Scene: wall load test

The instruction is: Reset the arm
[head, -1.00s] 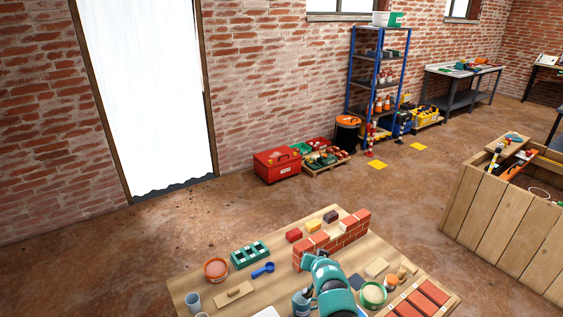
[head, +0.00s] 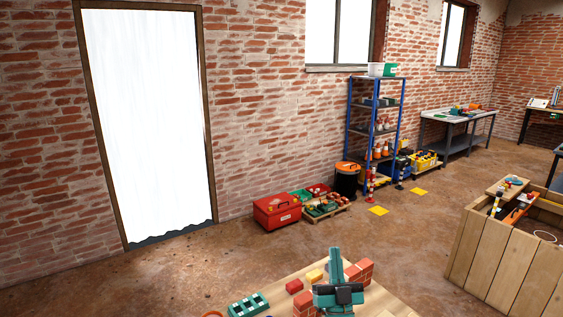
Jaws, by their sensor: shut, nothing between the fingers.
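Part of my teal and dark grey arm shows at the bottom centre of the head view, standing upright in front of a small brick wall on a wooden table (head: 285,272). No gripper fingers can be made out there. The brick wall (head: 359,272) is partly hidden behind my arm. Only its ends show beside the arm.
On the table are a red block (head: 294,286), a yellow block (head: 314,275) and a green tray (head: 248,305). A wooden crate (head: 505,262) stands at right. A red toolbox (head: 277,212) and blue shelf (head: 375,130) stand by the wall. Floor between is open.

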